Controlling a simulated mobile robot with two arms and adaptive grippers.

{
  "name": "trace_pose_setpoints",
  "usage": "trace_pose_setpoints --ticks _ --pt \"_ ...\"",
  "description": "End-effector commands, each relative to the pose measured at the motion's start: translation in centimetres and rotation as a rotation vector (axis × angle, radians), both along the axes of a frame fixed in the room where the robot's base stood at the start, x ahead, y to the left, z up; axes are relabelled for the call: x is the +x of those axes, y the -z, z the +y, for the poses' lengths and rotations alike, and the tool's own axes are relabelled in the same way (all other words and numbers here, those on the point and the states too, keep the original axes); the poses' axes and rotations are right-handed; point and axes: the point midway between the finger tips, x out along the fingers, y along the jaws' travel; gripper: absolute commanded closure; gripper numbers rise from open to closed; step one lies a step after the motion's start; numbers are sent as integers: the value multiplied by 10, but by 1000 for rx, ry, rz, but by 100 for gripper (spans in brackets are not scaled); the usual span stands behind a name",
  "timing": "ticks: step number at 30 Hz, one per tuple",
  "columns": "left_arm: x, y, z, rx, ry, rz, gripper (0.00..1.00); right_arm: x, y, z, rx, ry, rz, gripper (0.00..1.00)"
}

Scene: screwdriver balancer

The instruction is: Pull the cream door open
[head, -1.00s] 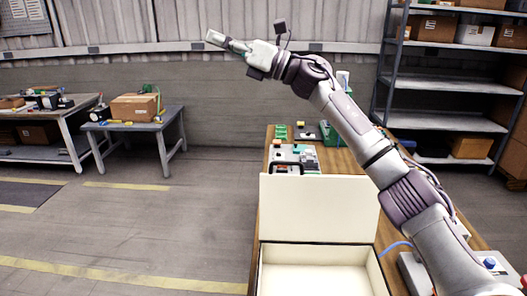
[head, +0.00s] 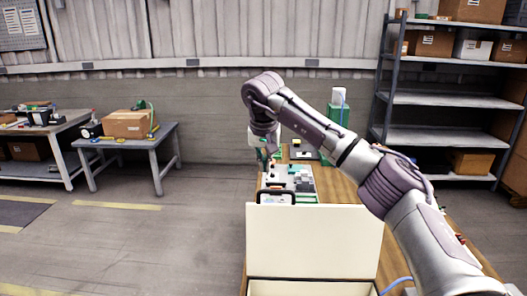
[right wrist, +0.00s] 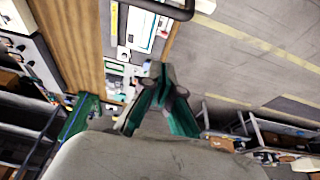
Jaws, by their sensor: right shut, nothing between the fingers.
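The cream door (head: 315,240) is a flat upright panel at the near end of the wooden table in the head view. It stands at the back of a cream box (head: 310,288), whose inside shows only as a strip at the bottom edge. My right gripper (head: 265,156) points down beyond the door, over the table's left edge, and is apart from the door. In the right wrist view its green-padded fingers (right wrist: 162,82) meet at the tips with nothing between them. My left gripper is not in view.
A black handle-like loop (head: 277,197) stands just behind the door's top edge. Grey and white equipment (head: 290,178) and a green stand (head: 337,120) are farther back on the table. Open floor lies to the left; a shelf rack (head: 440,95) stands at the back right.

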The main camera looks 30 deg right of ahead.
Motion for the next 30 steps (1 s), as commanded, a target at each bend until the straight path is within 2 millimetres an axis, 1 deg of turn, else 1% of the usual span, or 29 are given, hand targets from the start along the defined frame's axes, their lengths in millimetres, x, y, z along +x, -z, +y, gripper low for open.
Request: trace_pose_setpoints --ticks 1,6,7,9,15,20,30 --pt "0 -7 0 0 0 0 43 2 10 -2 2 0 5 100" --pt "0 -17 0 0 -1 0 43 11 42 -7 2 1 3 100" --pt "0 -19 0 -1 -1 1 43 5 38 -3 2 -4 -2 100" --pt "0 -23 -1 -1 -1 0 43 -3 38 3 2 -5 -1 100" --pt "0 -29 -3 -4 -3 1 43 -19 39 12 3 -2 0 100" --pt "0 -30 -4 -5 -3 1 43 -23 39 14 3 0 -1 100" --pt "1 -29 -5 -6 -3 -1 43 -22 39 14 -1 0 -8 100"
